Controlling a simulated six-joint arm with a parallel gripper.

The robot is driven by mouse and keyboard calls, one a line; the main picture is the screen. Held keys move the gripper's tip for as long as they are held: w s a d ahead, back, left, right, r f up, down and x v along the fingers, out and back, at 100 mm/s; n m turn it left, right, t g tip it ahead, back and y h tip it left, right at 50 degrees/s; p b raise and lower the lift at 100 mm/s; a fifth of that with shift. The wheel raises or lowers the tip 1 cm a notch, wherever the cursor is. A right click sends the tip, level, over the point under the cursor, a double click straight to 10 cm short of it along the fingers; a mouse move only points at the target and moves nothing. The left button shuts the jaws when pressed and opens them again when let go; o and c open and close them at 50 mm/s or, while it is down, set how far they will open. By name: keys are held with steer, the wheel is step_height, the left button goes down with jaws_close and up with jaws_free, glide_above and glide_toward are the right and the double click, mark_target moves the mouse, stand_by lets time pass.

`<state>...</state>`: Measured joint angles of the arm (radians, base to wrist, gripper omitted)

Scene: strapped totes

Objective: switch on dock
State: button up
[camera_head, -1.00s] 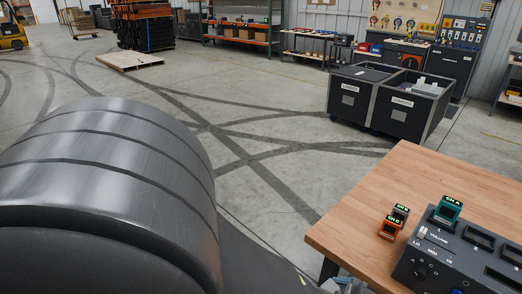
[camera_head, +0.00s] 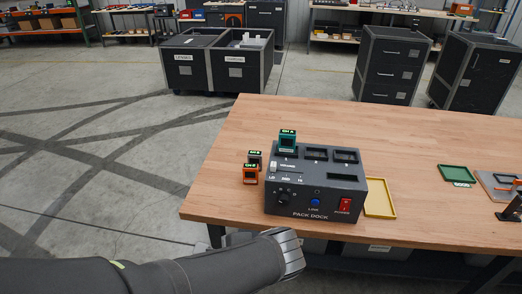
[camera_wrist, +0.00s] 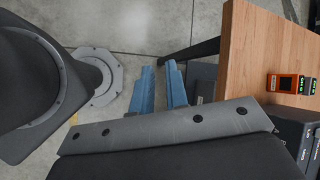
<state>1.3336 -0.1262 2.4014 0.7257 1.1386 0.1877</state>
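The dark grey pack dock (camera_head: 314,213) stands on the wooden table, its front panel facing me. A red power switch (camera_head: 345,206) is at the right of that panel, with a blue link button (camera_head: 315,202) and a black knob (camera_head: 283,199) to its left. Which way the switch is set is too small to tell. A green pack (camera_head: 287,142) marked CH A stands in the first slot; the other two slots look empty. My gripper (camera_wrist: 160,68) has blue fingers, apart and empty, beside the table edge in the wrist view.
An orange pack (camera_head: 250,175) and a dark pack (camera_head: 255,158) stand left of the dock. A yellow-rimmed tray (camera_head: 380,212) lies to its right, a green tray (camera_head: 458,174) farther right. The table's front edge (camera_head: 230,222) lies between my arm and the dock.

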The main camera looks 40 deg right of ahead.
mark_target(345, 205)
steer(key=s+d+m+h, duration=0.1)
steer(key=d+m, duration=0.2)
steer(key=d, duration=0.2)
steer(key=s+d+r+m+h, duration=0.1)
steer(key=d+m+h, duration=0.1)
steer(key=d+m, duration=0.2)
steer(key=s+d+r+m+h, duration=0.1)
steer(key=d+m, duration=0.3)
steer(key=d, duration=0.2)
steer(key=shift+s+r, duration=0.1)
steer(key=shift+r, duration=0.05)
jaws_close()
steer(key=s+d+r+m+h, duration=0.1)
steer(key=s+d+m+h, duration=0.1)
steer(key=s+d+m, duration=0.2)
steer(key=s+d+r+m+g+h, duration=0.1)
steer(key=s+d+m, duration=0.3)
steer(key=d+m, duration=0.4)
steer(key=shift+s+d+r+h, duration=0.3)
steer(key=shift+d+r+h, duration=0.2)
steer(key=shift+d+h, duration=0.35)
steer(key=shift+w+d+r+x, duration=0.2)
steer(key=shift+d+r+x, duration=0.05)
steer(key=shift+x, duration=1.9)
steer(key=shift+w+d+r+x, duration=0.2)
steer(key=shift+r+x, duration=0.05)
steer(key=shift+x, duration=1.9)
steer(key=shift+w+d+r+x, duration=0.2)
steer(key=shift+d+r+x, duration=0.05)
steer(key=shift+x, duration=1.9)
